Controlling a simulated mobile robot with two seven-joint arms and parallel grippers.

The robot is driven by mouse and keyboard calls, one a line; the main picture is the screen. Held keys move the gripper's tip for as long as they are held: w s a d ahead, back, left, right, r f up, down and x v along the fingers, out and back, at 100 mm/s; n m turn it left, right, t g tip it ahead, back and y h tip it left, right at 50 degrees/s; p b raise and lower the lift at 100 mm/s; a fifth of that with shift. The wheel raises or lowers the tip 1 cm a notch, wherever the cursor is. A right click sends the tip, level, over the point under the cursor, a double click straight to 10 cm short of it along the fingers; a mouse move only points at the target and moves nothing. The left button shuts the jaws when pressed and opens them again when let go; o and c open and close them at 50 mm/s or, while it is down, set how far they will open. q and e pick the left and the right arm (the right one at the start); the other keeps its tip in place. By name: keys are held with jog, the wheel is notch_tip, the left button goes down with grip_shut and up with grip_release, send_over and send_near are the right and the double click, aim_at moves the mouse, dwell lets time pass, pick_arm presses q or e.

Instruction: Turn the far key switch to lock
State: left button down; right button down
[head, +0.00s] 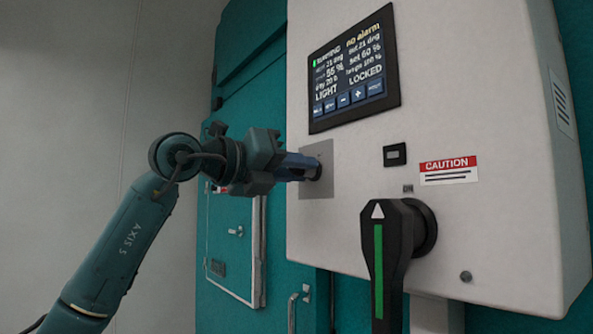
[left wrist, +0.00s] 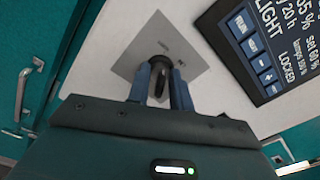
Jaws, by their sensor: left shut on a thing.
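The key switch (left wrist: 159,82) is a dark knob on a grey square plate (head: 325,178) at the left of the white control box. In the left wrist view the plate (left wrist: 183,47) looks tilted like a diamond. My left gripper (head: 312,170) reaches in from the left and is shut on the key switch, one blue finger on each side of it in the left wrist view (left wrist: 160,88). The fingers hide much of the knob and its markings in the head view. The screen (head: 354,70) above reads LOCKED at its lower right. My right gripper is not in view.
A large black handle with a green stripe (head: 379,270) sticks out below right of the plate. A caution label (head: 448,170) and a small black module (head: 395,155) are on the box face. Teal chamber doors (head: 262,90) stand behind; open space lies left.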

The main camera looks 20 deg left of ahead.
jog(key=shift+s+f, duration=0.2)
pick_arm(q)
jog(key=c, duration=1.6)
grip_release()
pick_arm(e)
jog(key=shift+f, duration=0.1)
pick_arm(q)
jog(key=shift+s+a, duration=0.2)
jog(key=b+v, duration=0.3)
jog(key=v, duration=0.9)
jog(key=shift+s+a, duration=0.25)
jog(key=shift+s, duration=0.05)
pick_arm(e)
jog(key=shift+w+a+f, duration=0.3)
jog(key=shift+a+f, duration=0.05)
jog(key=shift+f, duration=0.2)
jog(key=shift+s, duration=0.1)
